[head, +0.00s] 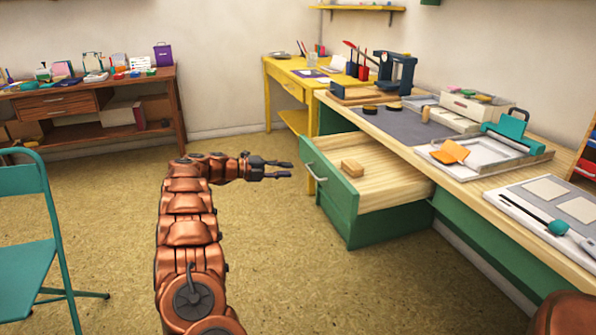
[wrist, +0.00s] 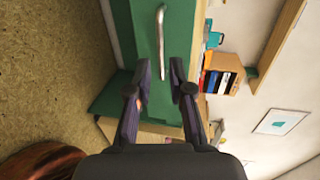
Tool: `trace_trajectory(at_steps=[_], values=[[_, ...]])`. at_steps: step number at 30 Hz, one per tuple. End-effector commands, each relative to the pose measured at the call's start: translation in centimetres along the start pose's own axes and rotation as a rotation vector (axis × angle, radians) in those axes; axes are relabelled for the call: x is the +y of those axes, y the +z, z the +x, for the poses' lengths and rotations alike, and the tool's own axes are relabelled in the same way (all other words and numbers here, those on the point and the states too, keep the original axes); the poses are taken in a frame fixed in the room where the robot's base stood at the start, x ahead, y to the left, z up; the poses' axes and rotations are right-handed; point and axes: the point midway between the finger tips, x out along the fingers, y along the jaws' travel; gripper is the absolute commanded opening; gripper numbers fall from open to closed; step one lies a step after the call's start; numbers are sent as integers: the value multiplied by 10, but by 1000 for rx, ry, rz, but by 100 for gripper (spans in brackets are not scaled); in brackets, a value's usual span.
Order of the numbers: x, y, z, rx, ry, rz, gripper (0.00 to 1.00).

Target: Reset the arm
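My gripper (head: 288,169) is at the end of my copper-coloured arm, which reaches out over the floor. It is open and empty, with its two dark fingers apart. It points at the green front of an open drawer (head: 349,216) and is a little left of the drawer's metal handle (head: 314,172). In the wrist view the handle (wrist: 160,40) lies ahead, beyond the gap between the fingertips (wrist: 158,78). The fingers do not appear to touch it. A small wooden block (head: 352,168) rests inside the drawer.
The workbench (head: 455,172) on the right carries a grey mat, a teal-handled press and trays. A yellow desk (head: 290,90) stands behind, and a brown table (head: 60,105) at the back left. A teal chair (head: 25,235) is at the left. The floor (head: 105,220) between is clear.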

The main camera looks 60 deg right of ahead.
Motion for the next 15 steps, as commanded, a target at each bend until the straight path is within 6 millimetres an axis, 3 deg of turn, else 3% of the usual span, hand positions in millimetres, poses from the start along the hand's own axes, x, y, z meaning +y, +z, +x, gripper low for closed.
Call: trace_trajectory(at_steps=[6,15], values=[[1,0,-27,0,-1,-1,21],[0,0,-30,1,0,-1,21]])
